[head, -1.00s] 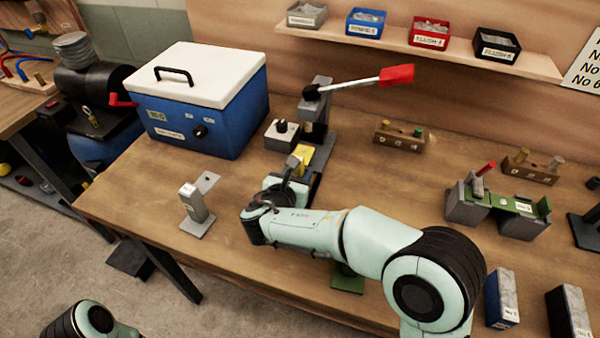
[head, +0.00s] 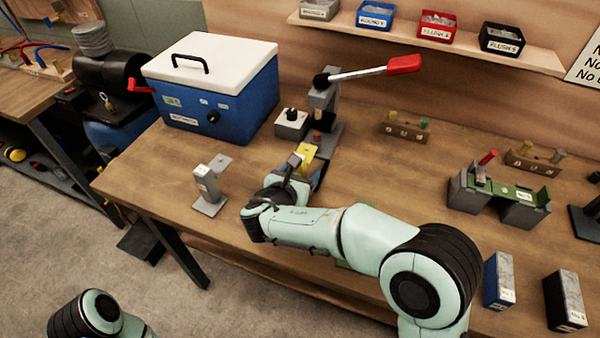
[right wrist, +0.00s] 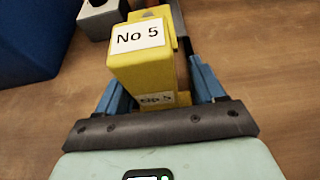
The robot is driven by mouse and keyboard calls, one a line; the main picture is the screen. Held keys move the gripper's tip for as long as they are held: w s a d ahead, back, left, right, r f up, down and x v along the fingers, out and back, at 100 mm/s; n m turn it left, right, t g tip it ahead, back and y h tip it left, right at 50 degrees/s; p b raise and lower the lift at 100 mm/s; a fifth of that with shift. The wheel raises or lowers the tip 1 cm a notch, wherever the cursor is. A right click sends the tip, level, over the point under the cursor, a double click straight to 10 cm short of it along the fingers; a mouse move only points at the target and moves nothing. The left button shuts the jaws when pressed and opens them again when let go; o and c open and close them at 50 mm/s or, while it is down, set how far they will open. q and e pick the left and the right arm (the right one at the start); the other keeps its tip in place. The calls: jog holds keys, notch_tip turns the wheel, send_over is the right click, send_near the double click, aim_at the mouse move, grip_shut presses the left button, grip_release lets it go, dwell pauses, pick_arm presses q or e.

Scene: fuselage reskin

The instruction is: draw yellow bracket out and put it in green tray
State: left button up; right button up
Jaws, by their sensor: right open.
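The yellow bracket (head: 307,152) stands at the front of the grey lever press (head: 322,105). In the right wrist view the yellow bracket (right wrist: 145,55) carries a "No 5" label and lies between the two blue fingers. My right gripper (head: 288,180) is open around it, with small gaps visible beside the fingers (right wrist: 160,95).
A blue box with a white lid (head: 210,90) stands left of the press. A small grey stand (head: 208,185) is left of my right gripper. The bench middle behind my arm is mostly clear.

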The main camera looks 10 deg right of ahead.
jog(key=p+v, duration=0.1)
jog(key=v, duration=1.2)
jog(key=shift+s+r, duration=0.15)
jog(key=shift+r, duration=0.05)
